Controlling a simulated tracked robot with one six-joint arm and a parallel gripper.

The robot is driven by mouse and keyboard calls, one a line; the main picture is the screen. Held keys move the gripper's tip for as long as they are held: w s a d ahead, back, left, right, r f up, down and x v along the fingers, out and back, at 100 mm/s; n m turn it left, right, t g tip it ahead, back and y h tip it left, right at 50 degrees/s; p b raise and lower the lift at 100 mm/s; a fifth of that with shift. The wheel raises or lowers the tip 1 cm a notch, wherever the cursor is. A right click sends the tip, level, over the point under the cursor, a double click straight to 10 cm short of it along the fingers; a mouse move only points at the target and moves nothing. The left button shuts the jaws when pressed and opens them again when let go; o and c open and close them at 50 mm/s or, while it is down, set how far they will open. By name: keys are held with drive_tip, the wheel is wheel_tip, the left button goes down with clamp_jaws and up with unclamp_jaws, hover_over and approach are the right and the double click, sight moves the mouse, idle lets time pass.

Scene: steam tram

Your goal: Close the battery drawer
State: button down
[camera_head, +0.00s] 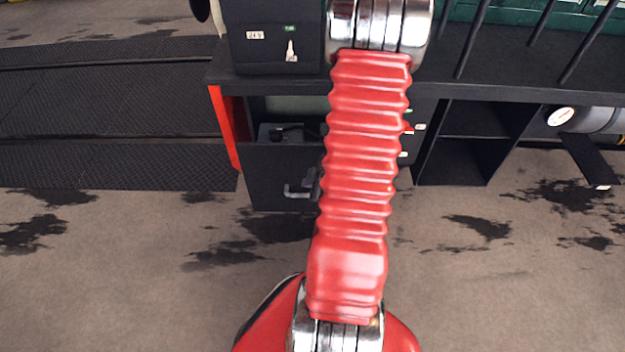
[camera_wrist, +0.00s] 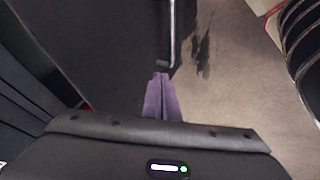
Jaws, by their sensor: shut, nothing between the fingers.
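The battery drawer (camera_head: 268,175) is a dark box under the black counter, just left of my red arm. It stands pulled out, and a dark item with a cable shows in its open top. Its metal handle (camera_head: 296,192) is on the front face. In the wrist view the dark drawer front (camera_wrist: 105,45) fills the upper left, and the handle (camera_wrist: 172,35) stands upright just beyond my fingertips. My gripper (camera_wrist: 160,76) has purple fingers, shut and empty, close to the handle's end; contact cannot be told. In the head view my arm partly hides the gripper and the drawer's right side.
An orange-red panel (camera_head: 225,128) stands left of the drawer. Open black shelves (camera_head: 470,140) and a grey cylinder with a gauge (camera_head: 590,119) are to the right. A black box with a key (camera_head: 275,48) sits on the counter. The stained floor in front is clear.

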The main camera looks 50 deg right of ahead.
sight(298, 175)
drive_tip(key=w+d+f, duration=0.2)
drive_tip(key=w, duration=0.1)
drive_tip(key=w+d+f, duration=0.1)
drive_tip(key=f, duration=0.1)
drive_tip(key=shift+w, duration=0.3)
drive_tip(key=shift+w+d, duration=0.35)
drive_tip(key=shift+d, duration=0.1)
